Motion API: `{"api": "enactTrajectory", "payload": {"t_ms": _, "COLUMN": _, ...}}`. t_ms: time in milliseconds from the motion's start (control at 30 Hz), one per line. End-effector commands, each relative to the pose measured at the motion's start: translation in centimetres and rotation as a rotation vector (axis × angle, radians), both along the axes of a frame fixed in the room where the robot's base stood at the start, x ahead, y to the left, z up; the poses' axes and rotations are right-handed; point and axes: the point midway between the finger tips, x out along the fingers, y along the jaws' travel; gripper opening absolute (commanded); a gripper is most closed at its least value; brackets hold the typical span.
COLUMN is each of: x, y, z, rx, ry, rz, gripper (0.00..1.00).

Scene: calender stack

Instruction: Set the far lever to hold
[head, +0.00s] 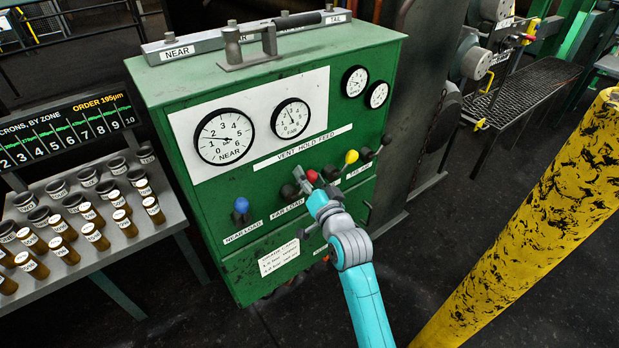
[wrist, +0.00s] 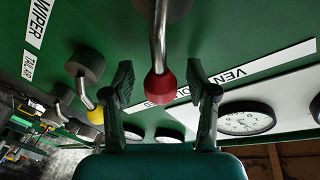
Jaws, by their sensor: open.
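A lever with a red knob (head: 312,176) stands out from the green panel, right of the FAR LOAD label (head: 287,208). In the wrist view the red knob (wrist: 161,86) hangs on a bent metal rod, over the VENT HOLD FEED strip (wrist: 240,75). My gripper (head: 311,183) is at this knob. In the wrist view its two fingers (wrist: 162,78) are open, one on each side of the knob, with gaps visible. The lever's hub is partly hidden by my gripper in the head view. Its exact setting is hard to tell.
A blue-knob lever (head: 240,205) is left of the red one. A yellow-knob lever (head: 351,156) is close on the right, its knob (wrist: 96,115) near one finger. Gauges (head: 224,137) sit above. A yellow post (head: 530,220) stands right; a sample table (head: 165,215) is left.

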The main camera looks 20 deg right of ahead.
Motion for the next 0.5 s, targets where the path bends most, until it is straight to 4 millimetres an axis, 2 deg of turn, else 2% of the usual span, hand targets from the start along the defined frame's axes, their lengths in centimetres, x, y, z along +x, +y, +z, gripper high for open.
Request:
{"api": "enactTrajectory", "payload": {"t_ms": 200, "x": 0.05, "y": 0.01, "z": 0.01, "rx": 0.0, "ry": 0.0, "rz": 0.0, "gripper": 0.58}}
{"api": "enactTrajectory", "payload": {"t_ms": 233, "x": 0.04, "y": 0.01, "z": 0.01, "rx": 0.0, "ry": 0.0, "rz": 0.0, "gripper": 0.55}}
{"api": "enactTrajectory", "payload": {"t_ms": 433, "x": 0.03, "y": 0.0, "z": 0.01, "rx": 0.0, "ry": 0.0, "rz": 0.0, "gripper": 0.05}}
{"api": "enactTrajectory", "payload": {"t_ms": 467, "x": 0.03, "y": 0.0, "z": 0.01, "rx": 0.0, "ry": 0.0, "rz": 0.0, "gripper": 0.0}}
{"api": "enactTrajectory", "payload": {"t_ms": 500, "x": 0.03, "y": 0.0, "z": 0.01, "rx": 0.0, "ry": 0.0, "rz": 0.0, "gripper": 0.0}}
